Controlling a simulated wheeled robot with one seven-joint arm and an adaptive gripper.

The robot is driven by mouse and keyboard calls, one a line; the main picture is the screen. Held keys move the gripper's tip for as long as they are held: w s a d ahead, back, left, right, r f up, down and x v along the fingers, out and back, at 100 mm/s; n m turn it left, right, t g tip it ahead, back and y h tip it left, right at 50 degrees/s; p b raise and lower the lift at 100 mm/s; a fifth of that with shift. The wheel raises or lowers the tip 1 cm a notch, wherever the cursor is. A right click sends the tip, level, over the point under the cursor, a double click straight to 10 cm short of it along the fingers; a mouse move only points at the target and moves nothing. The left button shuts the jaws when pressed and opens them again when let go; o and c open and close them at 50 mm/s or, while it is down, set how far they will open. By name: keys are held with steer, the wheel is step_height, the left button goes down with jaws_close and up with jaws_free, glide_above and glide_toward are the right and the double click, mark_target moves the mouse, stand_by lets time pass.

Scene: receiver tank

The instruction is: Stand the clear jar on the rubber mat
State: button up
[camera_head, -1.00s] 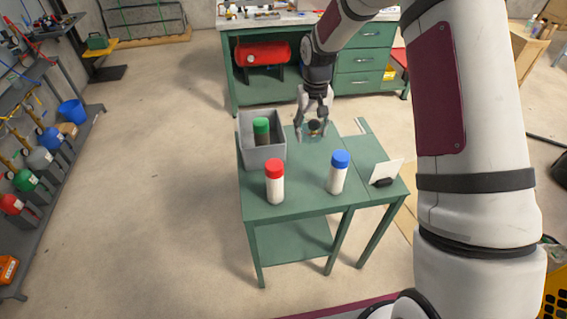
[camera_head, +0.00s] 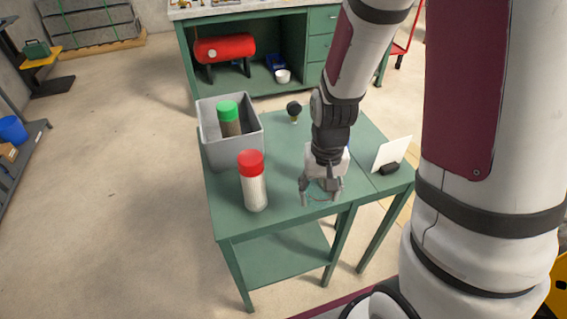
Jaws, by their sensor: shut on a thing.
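My gripper (camera_head: 321,194) points down over the front middle of the green table (camera_head: 285,215). Its fingers are shut on the clear jar (camera_head: 322,197), which shows only as a faint see-through outline between them. I cannot tell whether the jar touches the tabletop. I cannot make out a rubber mat. The wrist hides part of the table behind the gripper, and no blue-capped bottle shows now.
A red-capped white bottle (camera_head: 254,184) stands left of my gripper. A grey bin (camera_head: 232,152) holds a green-capped bottle (camera_head: 229,117). A small black round fitting (camera_head: 294,109) stands at the back. A white card (camera_head: 391,154) in a black holder stands at right.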

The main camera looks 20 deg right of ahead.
glide_above(293, 175)
steer(key=shift+f+b, duration=0.35)
steer(key=shift+f, duration=0.3)
steer(key=shift+w+f, duration=0.1)
steer(key=shift+f, duration=1.6)
steer(key=shift+f, duration=0.1)
steer(key=shift+f, duration=0.1)
steer(key=o, duration=1.2)
